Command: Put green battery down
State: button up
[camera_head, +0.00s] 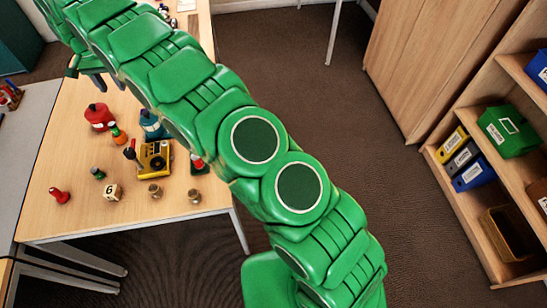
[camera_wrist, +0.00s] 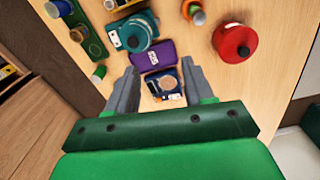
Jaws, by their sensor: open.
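My gripper (camera_wrist: 158,75) is open above the wooden table in the wrist view. Between its fingers lies a small dark blue item with a round pale face (camera_wrist: 166,86); the fingers look apart from it. A small green-ended cylinder (camera_wrist: 98,74), which may be the green battery, stands left of the left finger, at the near end of a green strip-like tray (camera_wrist: 92,42). I cannot tell for certain that it is the battery. In the head view my gripper is partly hidden behind my arm at the upper left, with dark fingers showing over the table.
A red pot (camera_wrist: 235,43) stands to the right. In the head view a yellow device (camera_head: 154,160) and several small pieces occupy the table (camera_head: 60,225).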

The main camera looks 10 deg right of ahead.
jog(key=s+d+r, duration=0.2)
jog(key=d+r, duration=0.3)
jog(key=d, duration=0.4)
jog(key=s+d+r, duration=0.1)
jog(key=d+r, duration=0.4)
jog(key=d, duration=0.4)
jog(key=s+d+r, duration=0.3)
jog(key=s+d, duration=0.2)
jog(key=d, duration=0.2)
jog(key=s+d+r, duration=0.2)
jog(key=s+d, duration=0.2)
jog(key=d, duration=0.3)
jog(key=s+d+f, duration=0.1)
jog(key=s+d, duration=0.4)
jog(key=s, duration=0.6)
jog(key=s+d+f+n+g, duration=0.1)
jog(key=s+d, duration=0.5)
jog(key=s, duration=0.6)
jog(key=s+d+f, duration=0.1)
jog(key=s+d, duration=0.5)
jog(key=s, duration=0.5)
jog(key=shift+s+f+n+g, duration=0.2)
jog(key=shift+n+g, duration=0.2)
